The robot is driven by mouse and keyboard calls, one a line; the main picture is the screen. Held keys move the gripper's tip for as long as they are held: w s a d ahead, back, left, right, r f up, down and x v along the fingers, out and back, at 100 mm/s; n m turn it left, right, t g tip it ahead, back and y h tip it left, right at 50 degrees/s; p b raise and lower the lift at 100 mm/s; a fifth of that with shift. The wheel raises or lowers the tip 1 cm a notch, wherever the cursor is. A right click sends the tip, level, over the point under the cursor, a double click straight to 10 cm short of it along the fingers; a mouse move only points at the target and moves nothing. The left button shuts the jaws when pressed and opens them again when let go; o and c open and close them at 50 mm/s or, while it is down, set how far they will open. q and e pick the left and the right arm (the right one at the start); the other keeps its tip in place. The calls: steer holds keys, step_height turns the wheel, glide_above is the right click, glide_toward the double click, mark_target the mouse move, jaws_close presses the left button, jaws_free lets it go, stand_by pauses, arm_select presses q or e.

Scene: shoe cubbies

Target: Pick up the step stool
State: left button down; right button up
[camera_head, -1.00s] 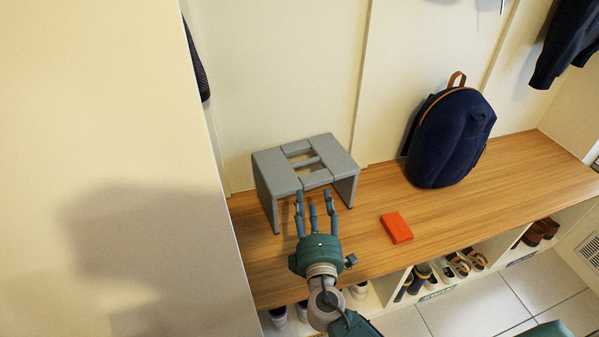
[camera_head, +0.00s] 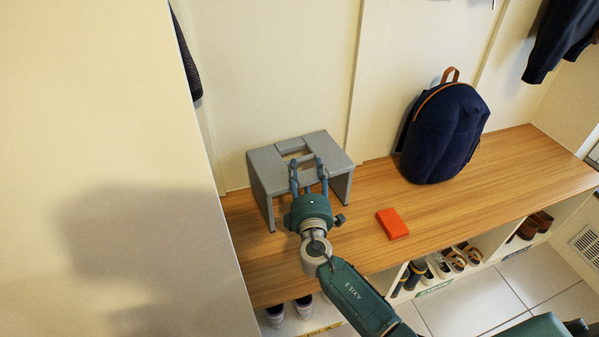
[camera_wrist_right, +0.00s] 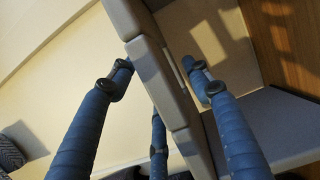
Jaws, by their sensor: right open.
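The grey step stool (camera_head: 268,169) stands upright on the wooden bench at the left, with a slotted opening in its top. My right gripper (camera_head: 308,168) is open over the stool's front top edge, its fingers overlapping the top near the opening. In the right wrist view, the blue fingers (camera_wrist_right: 160,82) are spread, and a grey bar of the stool (camera_wrist_right: 165,95) lies between them. I cannot tell whether any finger touches it. My left gripper is not in view.
On the bench (camera_head: 450,207), an orange-red box (camera_head: 392,224) lies right of the stool, and a navy backpack (camera_head: 445,135) stands against the wall panel. Shoes (camera_head: 460,256) fill the cubbies below. A pale wall (camera_head: 110,150) closes off the left side.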

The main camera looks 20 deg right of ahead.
steer(key=shift+c, duration=0.3)
jaws_close()
steer(key=shift+r, duration=0.2)
steer(key=shift+r, duration=0.1)
